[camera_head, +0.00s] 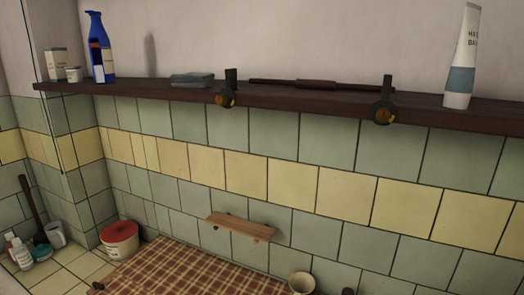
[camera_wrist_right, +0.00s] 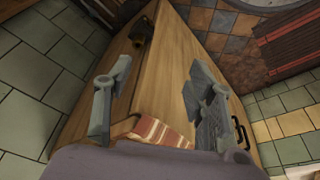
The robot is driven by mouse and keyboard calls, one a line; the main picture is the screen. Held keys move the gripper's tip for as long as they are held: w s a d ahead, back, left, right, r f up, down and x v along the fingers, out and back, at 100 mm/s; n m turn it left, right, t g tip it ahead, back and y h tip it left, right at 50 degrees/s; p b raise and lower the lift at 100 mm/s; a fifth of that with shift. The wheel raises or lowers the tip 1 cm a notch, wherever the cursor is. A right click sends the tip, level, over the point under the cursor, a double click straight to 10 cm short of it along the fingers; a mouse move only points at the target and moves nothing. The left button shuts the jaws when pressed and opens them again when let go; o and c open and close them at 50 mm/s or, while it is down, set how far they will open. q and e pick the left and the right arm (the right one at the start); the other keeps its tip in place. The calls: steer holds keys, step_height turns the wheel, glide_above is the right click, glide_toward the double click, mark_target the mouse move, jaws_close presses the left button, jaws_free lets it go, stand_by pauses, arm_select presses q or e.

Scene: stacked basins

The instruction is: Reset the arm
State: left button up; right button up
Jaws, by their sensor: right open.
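In the right wrist view my right gripper (camera_wrist_right: 153,82) is open, with its two grey fingers wide apart and nothing between the tips. Below it is a wooden surface (camera_wrist_right: 165,60), seen at a slant. A red and white striped piece (camera_wrist_right: 162,131) shows low between the fingers, near the gripper's base; I cannot tell whether it touches the gripper. My left gripper is in neither view. The head view shows neither of my arms.
In the head view a dark wall shelf (camera_head: 300,97) holds a blue bottle (camera_head: 97,48), a folded cloth (camera_head: 192,79) and a white tube (camera_head: 462,60). Below are a small wooden ledge (camera_head: 240,226), a red-topped tub (camera_head: 119,240), a checked cloth (camera_head: 180,268) and a cup (camera_head: 301,283).

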steer(key=s+f, duration=0.3)
steer(key=f, duration=0.5)
steer(key=s+f, duration=0.3)
steer(key=f, duration=0.5)
steer(key=s+d+f+g, duration=0.1)
steer(key=s+d+f, duration=0.2)
steer(key=s+f, duration=0.7)
steer(key=s, duration=0.3)
steer(key=shift+s+d+f+g, duration=0.2)
steer(key=shift+s+f+g, duration=0.1)
steer(key=shift+s+g, duration=0.1)
stand_by(0.5)
